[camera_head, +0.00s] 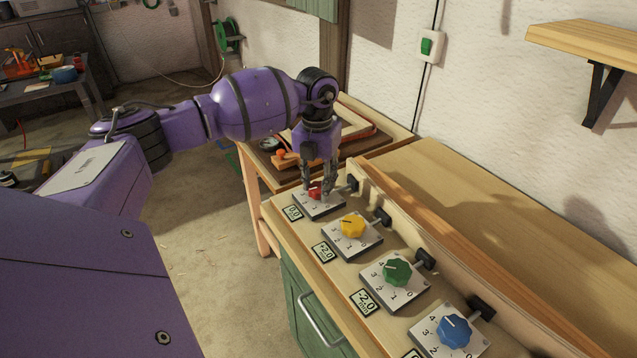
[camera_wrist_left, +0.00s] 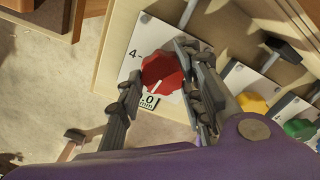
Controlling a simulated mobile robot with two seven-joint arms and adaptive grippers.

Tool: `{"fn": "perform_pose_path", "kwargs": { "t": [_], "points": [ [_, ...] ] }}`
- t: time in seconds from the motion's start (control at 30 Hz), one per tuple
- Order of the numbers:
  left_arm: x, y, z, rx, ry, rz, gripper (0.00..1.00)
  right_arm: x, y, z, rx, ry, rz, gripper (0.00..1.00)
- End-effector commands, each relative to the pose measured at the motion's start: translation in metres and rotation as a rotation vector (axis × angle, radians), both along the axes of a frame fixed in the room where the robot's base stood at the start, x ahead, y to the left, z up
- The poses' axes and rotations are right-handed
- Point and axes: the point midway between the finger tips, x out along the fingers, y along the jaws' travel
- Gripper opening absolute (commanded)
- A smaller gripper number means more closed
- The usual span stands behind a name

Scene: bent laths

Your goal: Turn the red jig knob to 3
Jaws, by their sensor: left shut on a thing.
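The red jig knob (camera_head: 315,192) sits on a white dial plate (camera_head: 326,207) at the far end of the row. My left gripper (camera_head: 323,188) reaches down from above and is shut on it. In the left wrist view the red knob (camera_wrist_left: 163,72) lies between the two fingers of my left gripper (camera_wrist_left: 160,84). Its white mark points down toward the small display (camera_wrist_left: 149,101). A 4 shows on the plate left of the knob; the other numbers are mostly hidden there. In the head view the display (camera_head: 293,212) beside this dial seems to read 0.0. My right gripper is not in view.
Yellow (camera_head: 352,225), green (camera_head: 397,270) and blue (camera_head: 454,331) knobs stand on similar plates toward the near right. Black clamps (camera_head: 425,257) and an upright wooden strip run along the dials' right side. A tray (camera_head: 365,125) with tools lies behind my gripper.

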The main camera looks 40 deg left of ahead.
Motion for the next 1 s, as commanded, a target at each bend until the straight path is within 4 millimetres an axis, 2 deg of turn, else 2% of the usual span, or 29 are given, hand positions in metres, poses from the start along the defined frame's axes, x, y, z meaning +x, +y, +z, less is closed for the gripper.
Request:
{"fn": "perform_pose_path", "kwargs": {
  "t": [0.03, 0.5, 0.8, 1.0],
  "points": [
    [-0.003, 0.005, -0.004, 0.011, 0.013, -0.037, 0.08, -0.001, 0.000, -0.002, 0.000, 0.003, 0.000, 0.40],
    [0.000, 0.006, -0.004, 0.010, 0.011, -0.443, 0.08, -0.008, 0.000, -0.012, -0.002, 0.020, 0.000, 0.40],
    [0.001, 0.006, -0.003, 0.010, 0.011, -0.593, 0.08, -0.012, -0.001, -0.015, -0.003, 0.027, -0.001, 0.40],
    [0.002, 0.006, -0.002, 0.011, 0.009, -0.634, 0.08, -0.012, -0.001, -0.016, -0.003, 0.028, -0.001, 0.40]
  ]
}}
